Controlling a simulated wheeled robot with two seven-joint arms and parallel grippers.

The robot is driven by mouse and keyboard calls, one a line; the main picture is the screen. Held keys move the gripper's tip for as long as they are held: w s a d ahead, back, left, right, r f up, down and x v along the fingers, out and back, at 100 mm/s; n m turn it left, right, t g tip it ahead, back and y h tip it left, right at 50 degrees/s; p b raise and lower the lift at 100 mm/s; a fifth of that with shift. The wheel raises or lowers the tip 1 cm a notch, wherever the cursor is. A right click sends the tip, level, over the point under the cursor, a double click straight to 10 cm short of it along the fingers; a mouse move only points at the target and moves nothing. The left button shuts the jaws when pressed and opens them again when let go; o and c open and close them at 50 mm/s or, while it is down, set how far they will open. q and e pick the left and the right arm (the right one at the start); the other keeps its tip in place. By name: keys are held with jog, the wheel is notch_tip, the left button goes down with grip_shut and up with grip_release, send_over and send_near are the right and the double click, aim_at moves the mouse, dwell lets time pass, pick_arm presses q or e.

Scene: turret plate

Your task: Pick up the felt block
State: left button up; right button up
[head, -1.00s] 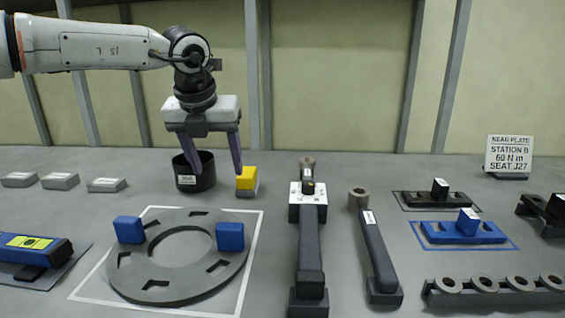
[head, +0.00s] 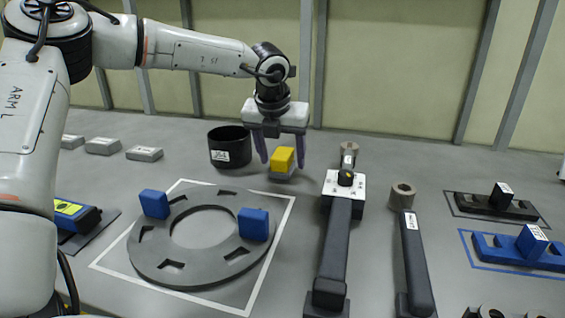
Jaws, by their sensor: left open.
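A yellow block with a grey lower layer (head: 283,160), which I take to be the felt block, stands on the grey table behind the ring plate. My left gripper (head: 282,164) is open above it, pointing down. One purple finger shows on each side of the block's upper part, with small gaps in the picture. I cannot tell the exact depth of the fingers relative to the block. My right gripper is out of view.
A black cup (head: 229,148) stands just left of the block. The grey ring plate (head: 160,250) with two blue blocks lies in front. A long dark torque tool (head: 336,240) lies to the right. Several grey blocks (head: 103,146) sit at the left.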

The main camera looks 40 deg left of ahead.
aim_at(283, 152)
pick_arm(q)
jog(key=shift+w+a+f, duration=0.1)
jog(key=shift+w+f, duration=0.1)
jog(key=shift+f, duration=0.25)
jog(key=c, duration=1.2)
jog(key=shift+r, duration=0.1)
notch_tip(283, 152, up, 10)
jog(key=shift+f, duration=0.1)
